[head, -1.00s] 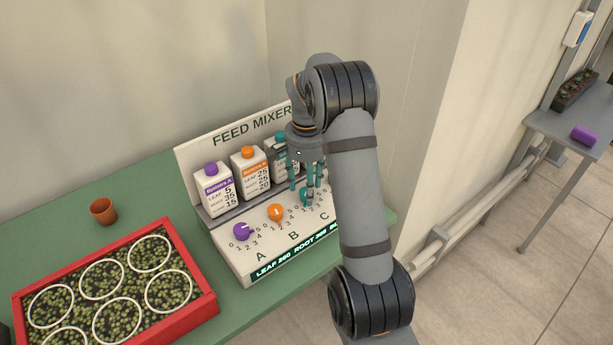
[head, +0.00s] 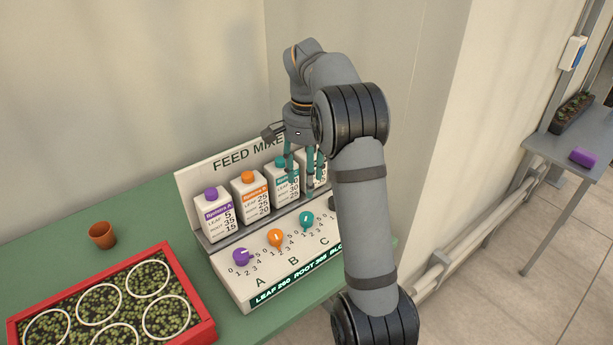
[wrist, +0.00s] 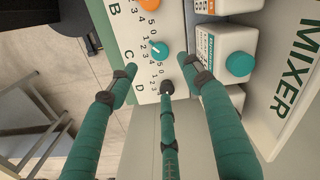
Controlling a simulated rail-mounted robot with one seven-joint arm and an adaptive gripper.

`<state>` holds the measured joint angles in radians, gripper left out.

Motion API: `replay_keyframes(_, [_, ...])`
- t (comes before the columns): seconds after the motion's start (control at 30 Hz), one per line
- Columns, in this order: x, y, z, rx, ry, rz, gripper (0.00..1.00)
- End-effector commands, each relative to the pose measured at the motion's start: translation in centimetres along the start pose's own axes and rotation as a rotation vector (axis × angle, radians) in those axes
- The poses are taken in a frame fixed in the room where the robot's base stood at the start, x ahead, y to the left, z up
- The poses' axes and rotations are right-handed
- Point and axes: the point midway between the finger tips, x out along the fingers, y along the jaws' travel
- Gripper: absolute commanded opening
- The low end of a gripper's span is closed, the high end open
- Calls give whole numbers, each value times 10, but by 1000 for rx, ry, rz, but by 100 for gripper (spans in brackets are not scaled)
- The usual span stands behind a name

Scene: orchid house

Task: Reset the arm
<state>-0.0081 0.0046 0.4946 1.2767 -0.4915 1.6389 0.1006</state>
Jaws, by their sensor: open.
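My gripper (head: 305,184) has green fingers and hangs in front of the bottles of the feed mixer (head: 237,290). Its fingers are spread and hold nothing. In the wrist view the gripper (wrist: 165,86) is over the panel near letters C and D, and the teal knob (wrist: 159,47) lies just beyond the fingertips. In the head view the teal knob (head: 306,220), orange knob (head: 275,238) and purple knob (head: 241,257) are all clear of the fingers. My arm hides the panel's right end.
Several white bottles stand on the mixer's shelf, one with a purple cap (head: 211,193). A terracotta pot (head: 102,235) and a red tray (head: 172,252) of plants are on the green bench (head: 50,230). A grey side table (head: 562,148) holds a purple cylinder (head: 583,156).

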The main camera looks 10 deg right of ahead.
Motion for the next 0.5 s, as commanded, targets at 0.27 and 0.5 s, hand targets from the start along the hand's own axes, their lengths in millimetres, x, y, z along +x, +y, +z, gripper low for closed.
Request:
replay_keyframes(0.27, [2,0,0,0,0,0,50])
replay_keyframes(0.5, [29,1,1,-2,-4,3,50])
